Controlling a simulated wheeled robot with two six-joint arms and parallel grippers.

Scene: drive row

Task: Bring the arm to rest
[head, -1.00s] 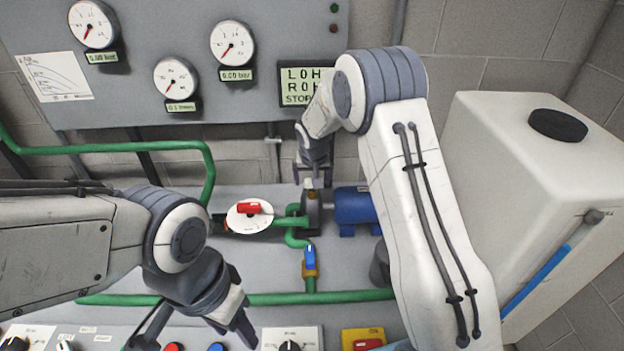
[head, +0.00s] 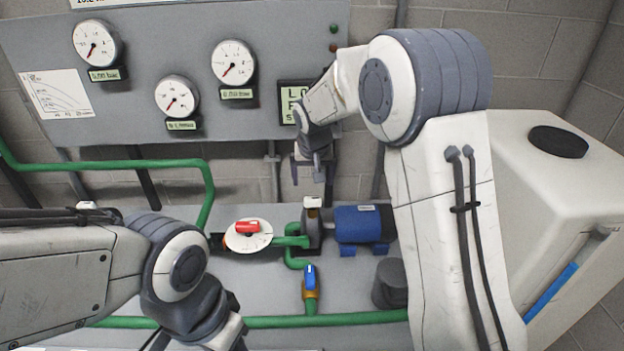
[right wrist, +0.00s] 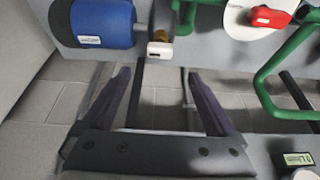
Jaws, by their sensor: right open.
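My right gripper (head: 311,174) hangs in front of the wall below the gauge panel, above and behind the pump. It is open with nothing between its fingers. In the right wrist view its two fingers (right wrist: 157,78) stand apart, with grey floor or wall tiles behind them. My left gripper (head: 230,337) is at the bottom edge of the head view, and its fingertips are cut off.
A blue motor (head: 360,223) and pump stand below my right gripper. Around them are a red-handled valve (head: 247,228), a blue-handled valve (head: 310,278) and green pipes (head: 110,164). A gauge panel (head: 150,90) is behind; a white tank (head: 560,195) is right.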

